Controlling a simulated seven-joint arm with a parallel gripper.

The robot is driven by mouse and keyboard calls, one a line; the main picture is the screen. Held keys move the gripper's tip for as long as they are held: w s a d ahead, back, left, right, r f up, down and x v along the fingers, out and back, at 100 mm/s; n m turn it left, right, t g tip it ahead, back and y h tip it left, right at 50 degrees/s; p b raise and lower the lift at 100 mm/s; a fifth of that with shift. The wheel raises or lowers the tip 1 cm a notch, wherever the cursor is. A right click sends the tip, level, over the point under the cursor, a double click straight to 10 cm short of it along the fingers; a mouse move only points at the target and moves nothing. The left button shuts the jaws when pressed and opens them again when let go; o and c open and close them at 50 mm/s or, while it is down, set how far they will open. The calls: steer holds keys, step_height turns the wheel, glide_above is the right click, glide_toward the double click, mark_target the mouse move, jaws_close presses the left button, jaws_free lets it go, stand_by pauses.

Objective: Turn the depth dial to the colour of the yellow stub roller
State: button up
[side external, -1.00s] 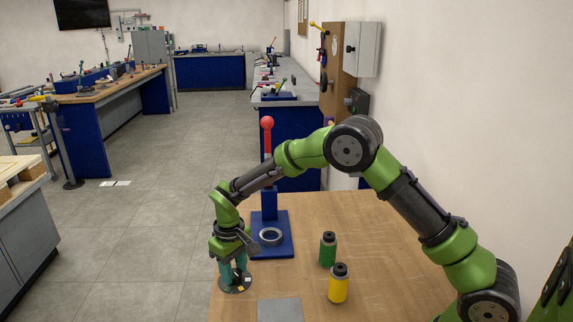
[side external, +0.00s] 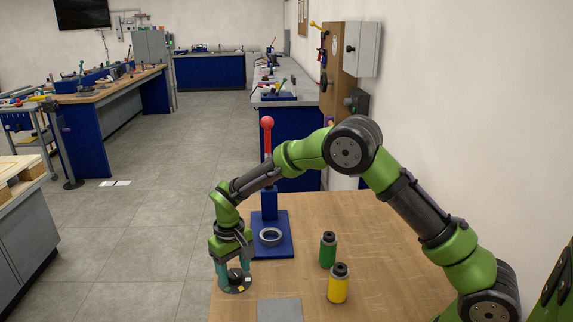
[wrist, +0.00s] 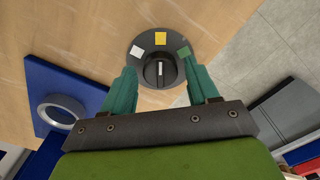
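The depth dial (wrist: 147,44) is a dark round disc with white, yellow and green patches, lying on the wooden table's near left; it also shows in the side view (side external: 236,288). Its black knob (wrist: 160,74) has a white line directed at the yellow patch (wrist: 161,38). My gripper (wrist: 159,66) points down over the dial in the side view (side external: 234,279). Its teal fingers are open, one on each side of the knob, with gaps in the wrist view. The yellow stub roller (side external: 338,289) stands upright on the table, right of the dial.
A green roller (side external: 327,252) stands behind the yellow one. A blue press base (side external: 285,245) with a grey ring (side external: 270,237) and a red-knobbed lever (side external: 267,123) stands behind the dial. A grey plate (side external: 279,310) lies at the table's front.

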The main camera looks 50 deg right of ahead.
mark_target(234, 272)
steer(key=shift+o, duration=0.4)
steer(key=shift+r, duration=0.1)
steer(key=shift+r, duration=0.25)
step_height(234, 272, up, 16)
steer(key=shift+r, duration=0.15)
steer(key=s+d+r+m+t, duration=0.1)
steer(key=s+d+r+t, duration=0.1)
steer(key=s, duration=0.6)
steer(key=s+d+r+m+t+y, duration=0.1)
steer(key=s+d+r+t, duration=0.1)
steer(key=s, duration=0.7)
steer(key=s+d+r+m+t+y, duration=0.1)
steer(key=s+d+r+t, duration=0.1)
steer(key=s, duration=0.6)
steer(key=shift+s+t, duration=0.2)
steer(key=shift+t, duration=0.4)
